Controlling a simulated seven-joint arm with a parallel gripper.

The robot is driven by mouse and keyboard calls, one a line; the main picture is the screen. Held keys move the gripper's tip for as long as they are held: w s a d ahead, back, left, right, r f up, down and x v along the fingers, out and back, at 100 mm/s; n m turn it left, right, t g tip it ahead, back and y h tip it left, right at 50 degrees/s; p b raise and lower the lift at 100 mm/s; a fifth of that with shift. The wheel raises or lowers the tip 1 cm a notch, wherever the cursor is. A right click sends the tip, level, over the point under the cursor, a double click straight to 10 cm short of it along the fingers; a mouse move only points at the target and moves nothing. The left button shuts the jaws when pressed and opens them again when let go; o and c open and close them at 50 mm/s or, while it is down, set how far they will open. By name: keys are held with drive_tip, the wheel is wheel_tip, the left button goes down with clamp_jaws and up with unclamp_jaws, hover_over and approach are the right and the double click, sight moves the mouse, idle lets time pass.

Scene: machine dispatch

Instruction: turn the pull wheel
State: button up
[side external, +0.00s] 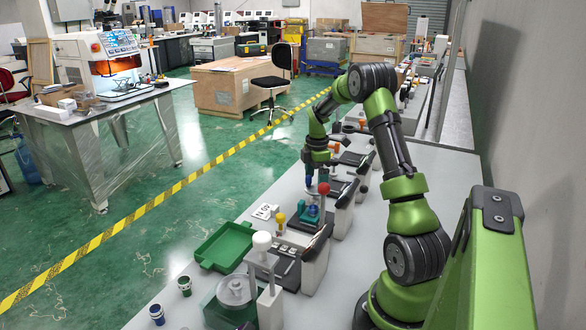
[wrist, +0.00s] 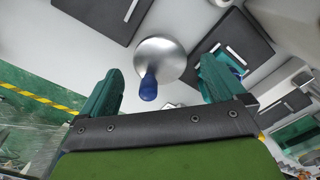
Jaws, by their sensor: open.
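A round silver metal wheel with a blue handle (wrist: 150,84) shows in the wrist view, its disc (wrist: 165,52) face-on; I take it for the pull wheel. My gripper (wrist: 160,66) is open, with one teal finger to each side of the wheel in the picture and nothing held between them. I cannot tell the gap in height between fingers and wheel. In the side external view my gripper (side external: 316,168) points down over the row of devices. A small blue part (side external: 309,181) shows just below it, probably the handle; the disc is hardly visible there.
A red ball knob (side external: 323,188) stands close in front of my gripper. Nearer are a teal part (side external: 309,213), a yellow knob (side external: 281,218), a white knob (side external: 262,240) and a green tray (side external: 226,247). Dark-topped devices (side external: 355,158) continue behind.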

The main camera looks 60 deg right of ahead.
sight(315, 188)
drive_tip(key=shift+f, duration=2)
drive_tip(key=shift+c, duration=0.5)
drive_tip(key=c, duration=0.9)
drive_tip(key=shift+c, duration=0.2)
drive_tip(key=shift+m, duration=0.3)
